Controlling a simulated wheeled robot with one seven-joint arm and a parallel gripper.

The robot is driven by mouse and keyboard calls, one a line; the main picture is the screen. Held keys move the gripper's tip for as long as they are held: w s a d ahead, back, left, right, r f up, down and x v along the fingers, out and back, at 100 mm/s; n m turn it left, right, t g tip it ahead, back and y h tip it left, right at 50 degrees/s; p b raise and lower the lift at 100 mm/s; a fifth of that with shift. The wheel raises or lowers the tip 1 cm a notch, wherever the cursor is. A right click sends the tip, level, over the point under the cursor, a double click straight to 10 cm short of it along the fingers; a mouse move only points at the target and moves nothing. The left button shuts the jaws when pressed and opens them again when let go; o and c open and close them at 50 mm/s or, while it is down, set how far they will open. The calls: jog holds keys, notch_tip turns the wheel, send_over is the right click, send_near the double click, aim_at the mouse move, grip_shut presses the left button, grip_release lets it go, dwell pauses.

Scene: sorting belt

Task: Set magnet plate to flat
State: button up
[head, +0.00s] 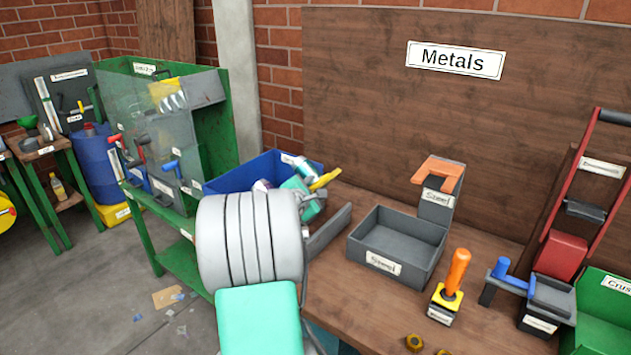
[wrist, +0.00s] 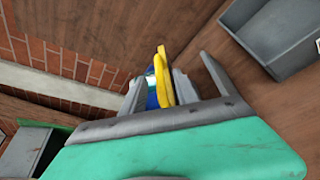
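No part is readably labelled as the magnet plate, so I cannot tell its setting. A grey block labelled Steel (head: 437,207) stands at the back of the wooden bench, with an orange U-shaped piece (head: 438,171) on top. A small stand with an upright orange handle (head: 457,272) is nearer; its label is too small to read. My gripper (wrist: 170,72) is open, its fingers apart. In the wrist view a yellow piece (wrist: 162,76) shows between them, with a gap to the right finger. In the head view my arm hides most of the gripper, left of the orange pieces.
A grey Steel bin (head: 400,240) stands on the bench right of my arm. A blue bin (head: 235,178) holding several items is behind my arm. A blue-handled device (head: 540,296), a red-framed device (head: 563,255) and a green crate (head: 605,315) are at the right. Nuts (head: 414,342) lie at the front.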

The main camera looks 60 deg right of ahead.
aim_at(318, 184)
jog(key=p+x, duration=0.1)
jog(key=x, duration=0.6)
jog(key=shift+w, duration=0.15)
jog(key=shift+a, duration=0.1)
grip_shut()
jog(key=shift+f, duration=0.1)
dwell(0.9)
